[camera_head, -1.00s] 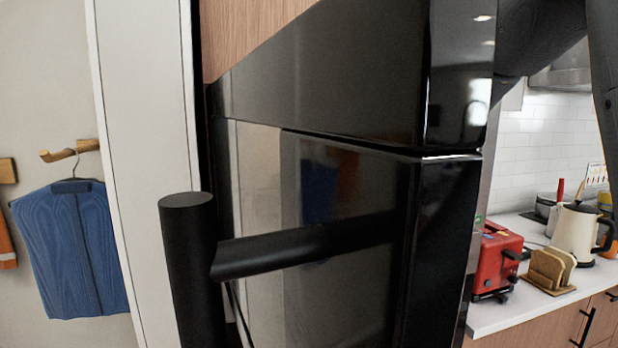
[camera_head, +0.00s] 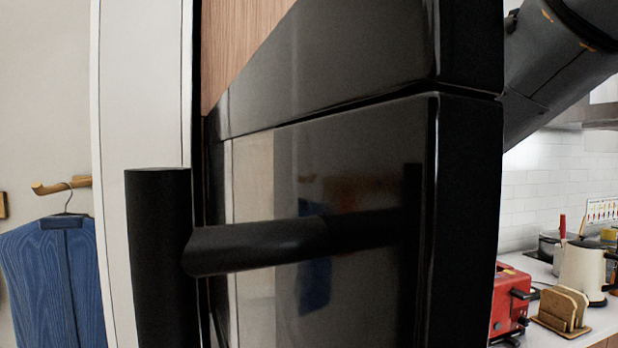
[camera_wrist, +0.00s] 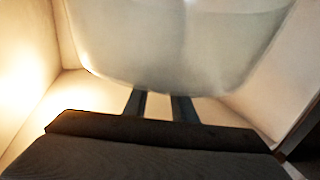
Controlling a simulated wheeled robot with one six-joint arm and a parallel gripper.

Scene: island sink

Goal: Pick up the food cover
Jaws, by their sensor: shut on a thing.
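The food cover (camera_wrist: 165,45) is a large, pale, translucent dome that fills the upper middle of the wrist view. My gripper (camera_wrist: 160,100) comes up from the bottom of that view, its two dark fingers meeting the cover's near edge. It is shut on the cover. The exact grip is hidden where the fingertips meet the edge. Neither the cover nor the gripper shows in the head view.
The cover is inside a warmly lit, pale enclosure (camera_wrist: 28,70) with close walls. In the head view, a glossy black appliance (camera_head: 340,190) with a thick black bar handle (camera_head: 255,245) fills the middle. A red toaster (camera_head: 510,298) and cream kettle (camera_head: 582,270) stand at right.

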